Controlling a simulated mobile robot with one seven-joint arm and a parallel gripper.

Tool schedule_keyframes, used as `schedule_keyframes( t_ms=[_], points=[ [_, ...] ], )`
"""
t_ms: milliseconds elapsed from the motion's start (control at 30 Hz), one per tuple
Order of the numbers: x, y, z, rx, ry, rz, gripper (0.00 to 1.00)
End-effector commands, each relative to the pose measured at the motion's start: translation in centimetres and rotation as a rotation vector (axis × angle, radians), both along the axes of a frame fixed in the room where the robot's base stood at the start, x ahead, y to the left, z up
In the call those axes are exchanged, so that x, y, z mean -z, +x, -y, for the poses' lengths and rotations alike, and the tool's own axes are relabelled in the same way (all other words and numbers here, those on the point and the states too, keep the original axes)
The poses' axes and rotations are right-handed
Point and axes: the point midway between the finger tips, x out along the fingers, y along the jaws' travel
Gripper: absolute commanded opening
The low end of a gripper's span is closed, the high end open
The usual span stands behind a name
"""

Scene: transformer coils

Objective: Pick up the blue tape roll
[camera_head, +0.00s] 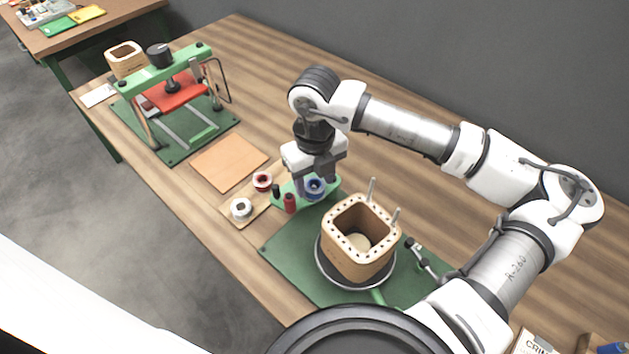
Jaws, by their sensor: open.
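The blue tape roll (314,188) sits on a small green stand (330,186) near the middle of the table. My gripper (315,181) is directly above it, pointing down, with its fingers spread. The fingers reach down to about the height of the roll, one on its left and one behind its right side. Whether they touch the roll cannot be told. The gripper partly hides the roll's upper edge.
A wooden coil former (359,238) with two upright pins stands on a round plate just right of the roll. A green press (172,95) stands farther left.

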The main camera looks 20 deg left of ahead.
Motion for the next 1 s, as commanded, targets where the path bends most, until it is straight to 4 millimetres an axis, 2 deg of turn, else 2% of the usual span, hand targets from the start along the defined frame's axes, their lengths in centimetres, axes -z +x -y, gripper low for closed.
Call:
schedule_keyframes(
  t_ms=[133,333,600,867,1000],
  points=[
    [1.02,-0.05,0.0,-0.001,0.0,0.0,0.49],
    [1.14,-0.01,0.0,-0.001,0.0,0.001,0.49],
    [1.11,-0.01,0.0,0.0,-0.001,0.001,0.17],
    [1.01,0.0,0.0,0.0,0.0,0.001,0.16],
    [0.31,0.07,-0.01,0.0,0.0,0.003,0.16]
  ],
)
